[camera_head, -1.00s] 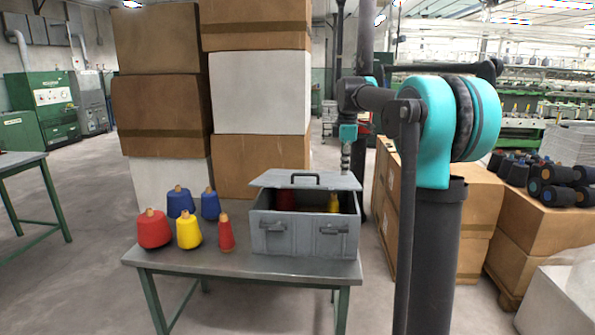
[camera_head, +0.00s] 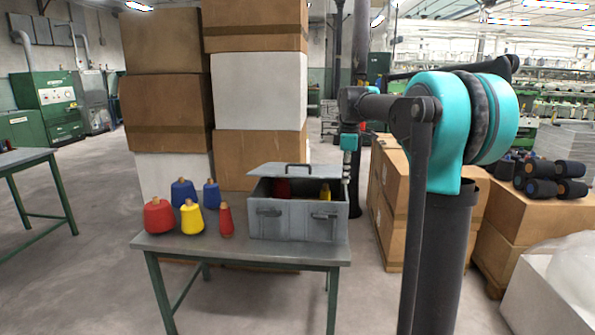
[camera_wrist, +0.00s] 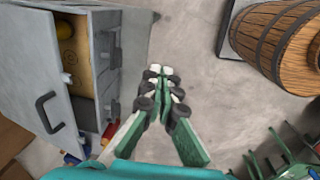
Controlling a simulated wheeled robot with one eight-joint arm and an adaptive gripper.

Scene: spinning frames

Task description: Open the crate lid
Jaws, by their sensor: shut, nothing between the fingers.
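The grey crate (camera_head: 283,222) stands on the table. Its lid (camera_head: 270,170), with a dark handle, is partly raised, leaving a gap in which red and yellow spools show. My gripper (camera_wrist: 164,75) is shut and empty, apart from the crate in that picture. In the head view it hangs by the crate's right rear corner, its fingertips too small to make out.
Several coloured spools (camera_head: 159,215) stand left of the crate on the table (camera_head: 190,243). Stacked boxes (camera_head: 260,90) rise behind it. A wooden barrel (camera_wrist: 275,40) shows at upper right in the wrist view. Open floor (camera_head: 100,250) lies left of the table.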

